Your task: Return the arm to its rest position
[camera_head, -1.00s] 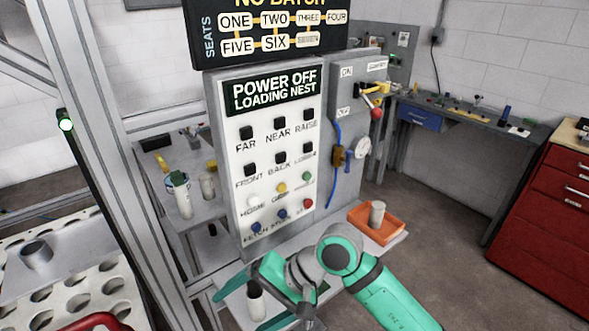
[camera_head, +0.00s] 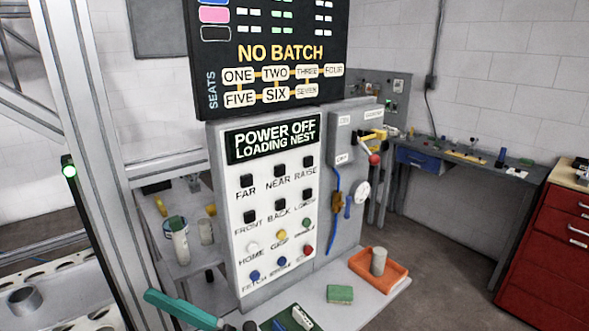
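Only a teal piece of my arm (camera_head: 185,309) shows, at the bottom edge left of centre, in front of the foot of the control panel. Its dark end runs down out of the picture. My gripper is not in view, so its fingers and anything in them are hidden.
The control panel (camera_head: 240,185) reads "POWER OFF LOADING NEST", under a "NO BATCH" board (camera_head: 280,53). On the shelf before it are a green sponge (camera_head: 340,294), a dark green mat (camera_head: 270,326) with small items, and an orange tray (camera_head: 393,284) holding a grey cylinder (camera_head: 379,261). Red drawers (camera_head: 550,240) stand right.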

